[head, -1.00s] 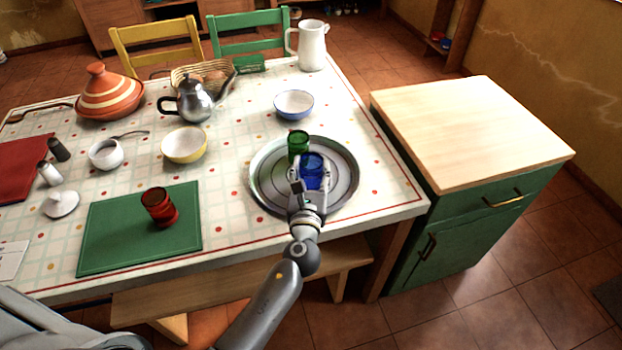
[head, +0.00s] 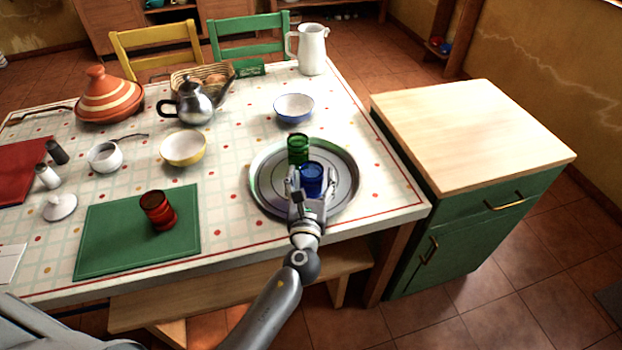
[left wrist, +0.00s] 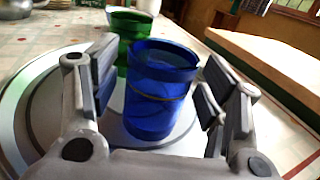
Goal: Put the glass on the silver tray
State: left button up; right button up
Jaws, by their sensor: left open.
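The round silver tray (head: 345,207) lies on the near right part of the table. A blue glass (head: 313,178) stands upright on it, and a green glass (head: 298,148) stands just behind. In the left wrist view the blue glass (left wrist: 160,92) is between the open fingers, with the green glass (left wrist: 124,30) beyond it. My left gripper (head: 308,182) is open around the blue glass, with gaps beside it. A red glass (head: 158,209) stands on the green placemat (head: 105,243) to the left. My right gripper is not in view.
A yellow bowl (head: 184,148), a blue-rimmed bowl (head: 294,107) and a metal teapot (head: 194,102) stand behind. A white pitcher (head: 312,50) stands at the far corner. A green cabinet (head: 470,140) with a bare wooden top is on the right.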

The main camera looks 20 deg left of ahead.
pick_arm(q)
jog(key=shift+r, duration=0.25)
jog(key=b+v, duration=0.1)
jog(key=v, duration=1.1)
jog(key=shift+s+f, duration=0.1)
